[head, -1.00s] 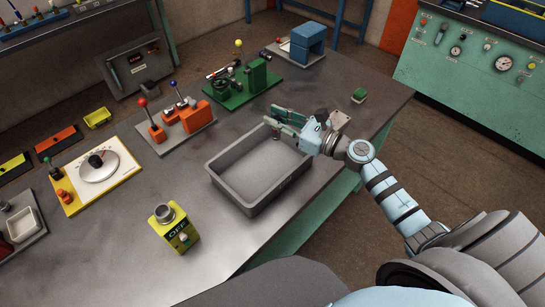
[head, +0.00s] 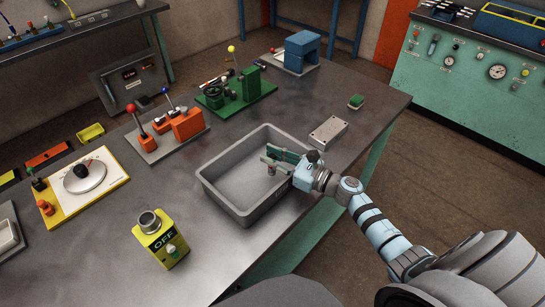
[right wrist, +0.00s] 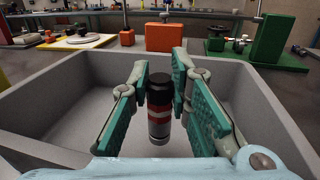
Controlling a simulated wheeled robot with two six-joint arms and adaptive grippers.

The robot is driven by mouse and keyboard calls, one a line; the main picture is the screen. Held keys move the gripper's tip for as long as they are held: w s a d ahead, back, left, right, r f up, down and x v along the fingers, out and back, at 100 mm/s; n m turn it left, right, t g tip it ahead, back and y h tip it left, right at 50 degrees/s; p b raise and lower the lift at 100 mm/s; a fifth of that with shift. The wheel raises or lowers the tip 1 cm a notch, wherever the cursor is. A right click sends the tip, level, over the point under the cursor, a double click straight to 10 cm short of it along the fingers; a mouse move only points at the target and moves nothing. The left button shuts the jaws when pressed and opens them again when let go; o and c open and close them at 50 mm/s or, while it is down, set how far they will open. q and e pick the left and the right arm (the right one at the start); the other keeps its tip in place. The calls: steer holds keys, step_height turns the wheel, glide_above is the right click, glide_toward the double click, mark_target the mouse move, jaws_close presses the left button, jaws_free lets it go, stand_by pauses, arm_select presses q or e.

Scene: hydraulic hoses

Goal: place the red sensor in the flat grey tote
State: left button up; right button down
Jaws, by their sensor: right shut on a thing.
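The flat grey tote (head: 206,188) stands on the metal bench, open at the top. My right gripper (head: 277,158) reaches over the tote's right side and is shut on the red sensor (right wrist: 159,112). In the right wrist view, the sensor is a small upright cylinder with a black top, red and pale bands and a silvery lower end, between the two teal fingers (right wrist: 162,98). It is over the tote's floor; I cannot tell whether its lower end touches. My left gripper is not in view.
A yellow OFF box (head: 162,240) stands left of the tote. A grey plate (head: 329,130) and a small green block (head: 356,101) lie behind it. Orange (head: 187,123) and green (head: 240,88) fixtures stand farther back.

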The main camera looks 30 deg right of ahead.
steer(key=shift+s+f, duration=0.2)
steer(key=shift+f, duration=0.25)
steer(key=c, duration=1.7)
jaws_free()
steer(key=shift+o, duration=1.1)
steer(key=shift+s+a, duration=0.1)
steer(key=shift+s, duration=0.05)
steer(key=shift+r, duration=0.2)
steer(key=shift+r+p, duration=0.45)
steer(key=shift+p, duration=0.15)
steer(key=v, duration=0.1)
steer(key=b+v, duration=0.1)
steer(key=v, duration=0.2)
steer(key=shift+s+d+f, duration=0.2)
steer(key=shift+d+f, duration=0.2)
steer(key=shift+d, duration=0.1)
steer(key=v, duration=0.6)
steer(key=shift+s+r, duration=0.25)
steer(key=shift+r, duration=0.1)
steer(key=shift+d, duration=0.15)
